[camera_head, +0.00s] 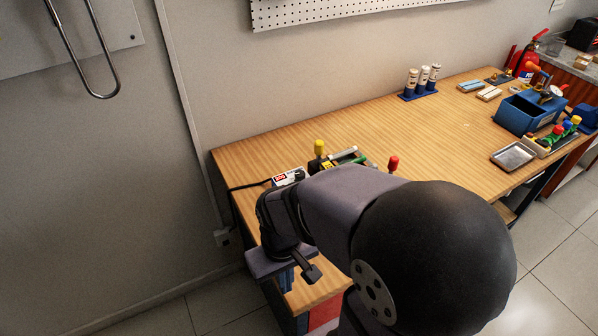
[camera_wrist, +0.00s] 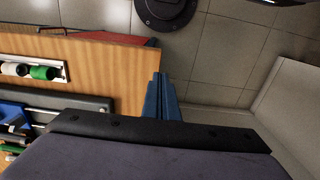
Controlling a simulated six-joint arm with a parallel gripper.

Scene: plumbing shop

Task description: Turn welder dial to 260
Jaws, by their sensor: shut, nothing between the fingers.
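A small device with a red-and-white face (camera_head: 288,177) and a black cable sits at the near-left end of the bench, partly behind my arm. It may be the welder, but it is too small to read, and no dial or number can be made out. My gripper (camera_head: 287,281) has blue fingers, points down at the bench's left end and is nearer the camera than that device. In the wrist view the gripper (camera_wrist: 158,82) has its fingers together with nothing between them, beside the bench edge. No dial shows at the fingertips.
The wooden bench (camera_head: 440,135) has a clear middle. A yellow-topped item (camera_head: 319,148) and a red-topped item (camera_head: 393,163) stand close behind my arm. White canisters (camera_head: 424,77), a blue toolbox (camera_head: 528,112) and a metal tray (camera_head: 513,156) are farther off. A tray with rolls (camera_wrist: 62,72) shows in the wrist view.

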